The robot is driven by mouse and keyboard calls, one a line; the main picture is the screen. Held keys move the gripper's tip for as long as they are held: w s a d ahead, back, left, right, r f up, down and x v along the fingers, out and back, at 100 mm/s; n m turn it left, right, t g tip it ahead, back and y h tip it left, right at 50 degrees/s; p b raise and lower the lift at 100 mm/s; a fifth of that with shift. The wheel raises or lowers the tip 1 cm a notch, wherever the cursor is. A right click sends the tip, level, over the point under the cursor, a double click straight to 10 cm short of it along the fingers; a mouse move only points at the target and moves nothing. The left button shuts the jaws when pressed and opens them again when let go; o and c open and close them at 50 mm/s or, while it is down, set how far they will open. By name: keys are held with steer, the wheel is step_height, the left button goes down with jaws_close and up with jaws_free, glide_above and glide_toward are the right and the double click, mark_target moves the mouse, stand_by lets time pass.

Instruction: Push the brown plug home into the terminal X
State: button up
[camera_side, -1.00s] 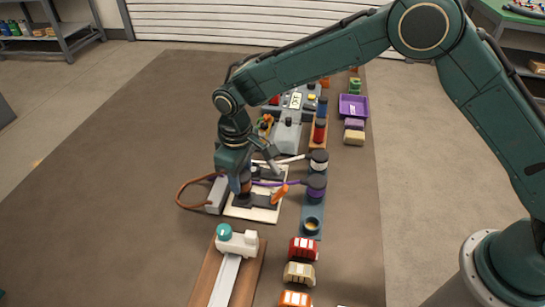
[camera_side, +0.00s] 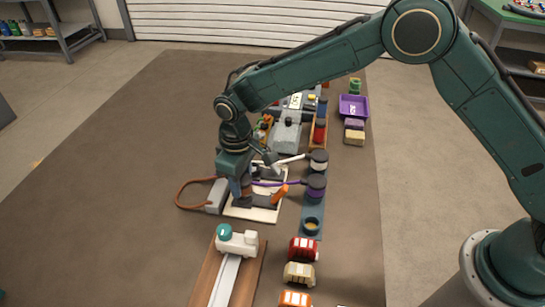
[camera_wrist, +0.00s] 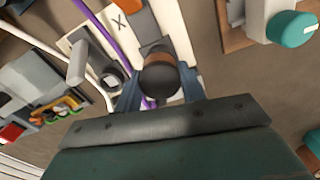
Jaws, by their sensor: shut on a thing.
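My gripper (camera_side: 241,190) points down over the near left part of the white terminal board (camera_side: 268,212). In the wrist view its two blue fingers (camera_wrist: 160,88) are shut on the brown plug (camera_wrist: 158,57), which has a dark round cap and a brown band. A black X mark (camera_wrist: 119,21) is on the white board, up and left of the plug. An orange lever (camera_wrist: 148,28) stands up just beyond the plug; it also shows in the side view (camera_side: 280,193). The plug's lower end and the terminal's opening are hidden, so I cannot tell how deep it sits.
A grey box (camera_side: 217,194) with a brown cable (camera_side: 181,192) stands left of the board. Purple (camera_side: 270,184) and white (camera_side: 292,159) leads run right to round dark-topped posts. A teal-knobbed white valve (camera_side: 238,241) stands in front. The mat on the left is clear.

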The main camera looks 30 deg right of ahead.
steer(key=shift+f, duration=0.55)
stand_by(0.4)
steer(key=o, duration=1.2)
steer(key=shift+r, duration=0.1)
step_height(320, 180, up, 14)
steer(key=shift+f, duration=0.15)
